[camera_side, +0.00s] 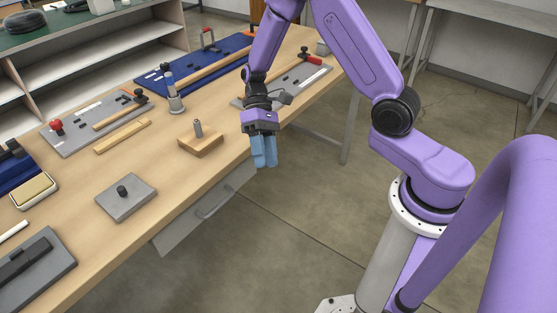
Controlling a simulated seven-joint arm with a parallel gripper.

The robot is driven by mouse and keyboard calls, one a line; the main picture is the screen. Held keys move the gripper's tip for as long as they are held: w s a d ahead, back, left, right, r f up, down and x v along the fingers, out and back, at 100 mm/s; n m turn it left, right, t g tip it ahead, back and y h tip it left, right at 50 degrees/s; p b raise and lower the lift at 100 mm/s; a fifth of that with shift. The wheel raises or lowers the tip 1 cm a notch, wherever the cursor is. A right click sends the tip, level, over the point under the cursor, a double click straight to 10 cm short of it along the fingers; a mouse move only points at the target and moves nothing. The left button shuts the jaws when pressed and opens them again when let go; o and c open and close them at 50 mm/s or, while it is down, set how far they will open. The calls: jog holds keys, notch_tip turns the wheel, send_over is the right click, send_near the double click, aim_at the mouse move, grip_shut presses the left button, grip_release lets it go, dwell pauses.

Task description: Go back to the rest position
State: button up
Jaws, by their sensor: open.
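My gripper (264,152) hangs from my purple arm, with blue fingers pointing down. It is past the near edge of the wooden workbench (150,187), in front of a drawer below the top. The fingers look close together from this side, and I see nothing held between them. It touches nothing that I can see. A wooden block with a grey metal peg (200,143) stands on the bench to the left of the gripper. A grey plate with a dark knob (125,196) lies further left and nearer.
Grey boards with cable samples (75,137) and a blue mat (150,82) lie along the back of the bench. A grey metal post (174,95) stands upright among them. A yellow-topped tray (34,190) is at the left.

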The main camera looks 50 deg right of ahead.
jog(key=s+d+r+n+t+h, duration=0.1)
jog(key=s+r+n+t+h, duration=0.2)
jog(key=s, duration=0.7)
jog(key=s+d+r+n+t+h, duration=0.1)
jog(key=s+r+n+t+h, duration=0.1)
jog(key=s+r+n+t, duration=0.2)
jog(key=shift+s+d+r+n+h, duration=0.2)
jog(key=shift+s+r+n+h, duration=0.2)
jog(key=shift+s+r+n, duration=2.05)
jog(key=shift+s+f+m, duration=0.4)
jog(key=shift+s+m, duration=0.05)
jog(key=shift+m, duration=0.1)
